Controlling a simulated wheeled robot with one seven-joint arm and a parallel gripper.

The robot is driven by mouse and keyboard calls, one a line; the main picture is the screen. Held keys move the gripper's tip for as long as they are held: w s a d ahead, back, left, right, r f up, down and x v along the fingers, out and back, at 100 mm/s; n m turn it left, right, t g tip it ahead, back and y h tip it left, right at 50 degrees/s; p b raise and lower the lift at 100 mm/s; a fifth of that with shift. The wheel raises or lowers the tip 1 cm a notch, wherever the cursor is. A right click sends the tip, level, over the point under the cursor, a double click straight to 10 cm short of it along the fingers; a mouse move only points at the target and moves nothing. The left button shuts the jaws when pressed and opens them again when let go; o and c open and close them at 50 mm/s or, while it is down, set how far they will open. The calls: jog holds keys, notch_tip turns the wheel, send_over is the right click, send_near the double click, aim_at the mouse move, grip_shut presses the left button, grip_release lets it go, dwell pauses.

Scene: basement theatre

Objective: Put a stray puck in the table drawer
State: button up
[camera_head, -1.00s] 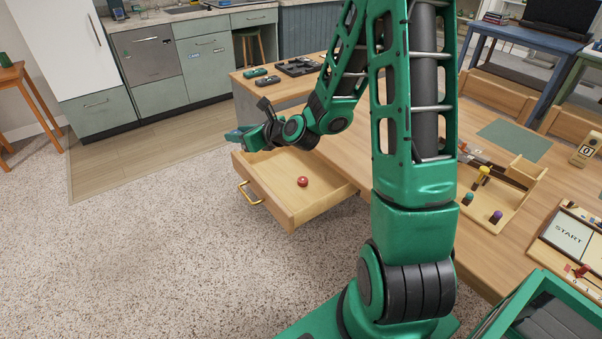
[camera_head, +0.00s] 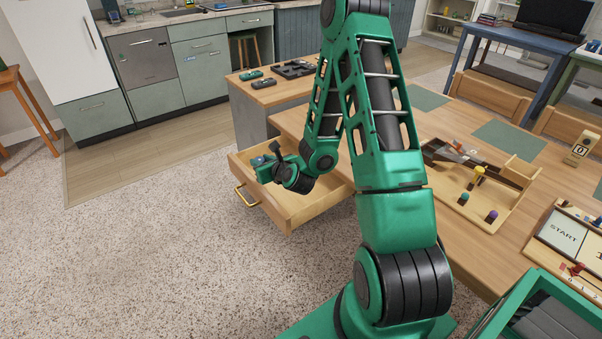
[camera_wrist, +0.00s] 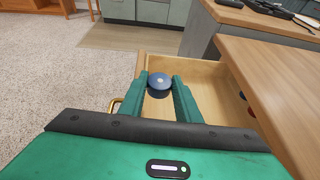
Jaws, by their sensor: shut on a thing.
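A blue puck (camera_wrist: 159,82) with a pale centre is between the green fingertips of my gripper (camera_wrist: 160,88) in the wrist view. My gripper is shut on it. In the head view my gripper (camera_head: 262,166) is over the open wooden table drawer (camera_head: 270,213), within its outline. The drawer also fills the middle of the wrist view (camera_wrist: 212,76). A red puck (camera_wrist: 251,112) shows at the drawer's right side in the wrist view, partly cut off by the table edge.
The drawer has a brass handle (camera_head: 246,196) on its front. The wooden tabletop (camera_head: 300,120) overhangs its right side. A wooden game tray (camera_head: 452,190) with coloured pegs lies on the table. Open speckled floor (camera_head: 150,240) lies left of the drawer.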

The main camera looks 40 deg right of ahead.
jog(key=w+d+f, duration=0.1)
jog(key=d+f, duration=0.1)
jog(key=d, duration=0.1)
jog(key=w+d+f, duration=0.1)
jog(key=d+f, duration=0.1)
jog(key=d, duration=0.2)
jog(key=w+d+f, duration=0.1)
jog(key=d+f, duration=0.2)
jog(key=d, duration=0.1)
jog(key=shift+w, duration=0.25)
jog(key=shift+d+f, duration=0.1)
jog(key=shift+f, duration=1.9)
jog(key=shift+f, duration=0.1)
jog(key=o, duration=1)
